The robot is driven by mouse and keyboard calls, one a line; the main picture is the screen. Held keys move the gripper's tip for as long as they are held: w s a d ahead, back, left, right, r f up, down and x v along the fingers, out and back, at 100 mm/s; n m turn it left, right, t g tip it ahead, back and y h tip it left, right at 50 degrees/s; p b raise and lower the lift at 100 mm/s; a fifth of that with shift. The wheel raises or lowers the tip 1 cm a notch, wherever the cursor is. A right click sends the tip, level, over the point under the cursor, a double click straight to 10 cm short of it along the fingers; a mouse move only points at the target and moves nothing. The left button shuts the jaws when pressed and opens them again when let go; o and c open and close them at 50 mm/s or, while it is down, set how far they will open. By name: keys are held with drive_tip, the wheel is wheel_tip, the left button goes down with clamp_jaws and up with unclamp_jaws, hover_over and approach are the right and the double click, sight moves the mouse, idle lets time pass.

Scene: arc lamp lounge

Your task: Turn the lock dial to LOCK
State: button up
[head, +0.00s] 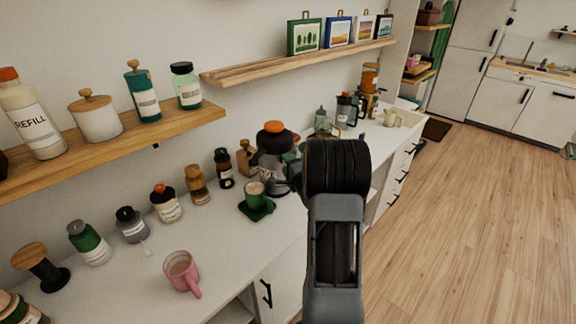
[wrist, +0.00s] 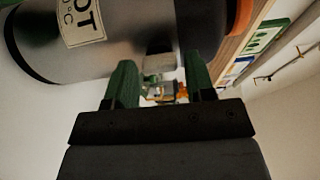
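A large metallic dispenser with a black collar and orange top (head: 273,127) stands on the counter, partly behind my arm. It fills the upper part of the wrist view (wrist: 120,35), lying sideways there, with a label reading "OT" and "°C". An orange part (wrist: 240,15) shows at its end. No LOCK marking is readable, so I cannot tell which part is the lock dial. My gripper (wrist: 160,82) has two green fingers standing apart, with nothing seen held between them. It is close beside the dispenser; contact cannot be told. In the head view my arm mostly hides it.
A green cup on a green saucer (head: 268,208) stands just before the dispenser. A pink mug (head: 181,271) and several bottles line the counter (head: 225,250). A wooden shelf (head: 240,74) with small pictures runs above. The floor (head: 470,200) at right is clear.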

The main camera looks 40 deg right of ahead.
drive_tip(key=shift+o, duration=1)
drive_tip(key=s+a+b, duration=0.1)
drive_tip(key=s+a, duration=0.1)
drive_tip(key=s, duration=1.1)
drive_tip(key=shift+s+a, duration=0.15)
drive_tip(key=shift+s, duration=0.2)
drive_tip(key=s+f+n+g+h, duration=0.2)
drive_tip(key=s+f+n+g, duration=0.6)
drive_tip(key=g, duration=0.4)
drive_tip(key=s+a+r+n+y, duration=0.1)
drive_tip(key=a+r+n, duration=0.3)
drive_tip(key=a, duration=0.4)
drive_tip(key=s+a+r+n+g+y, duration=0.1)
drive_tip(key=a+r+n+y, duration=0.1)
drive_tip(key=a, duration=0.6)
drive_tip(key=a+r+n+g+y, duration=0.1)
drive_tip(key=a+r+n+y, duration=0.1)
drive_tip(key=a+r+n, duration=0.3)
drive_tip(key=a+n+p, duration=0.1)
drive_tip(key=a, duration=0.3)
drive_tip(key=shift+s+r, duration=0.3)
drive_tip(key=shift+s, duration=0.1)
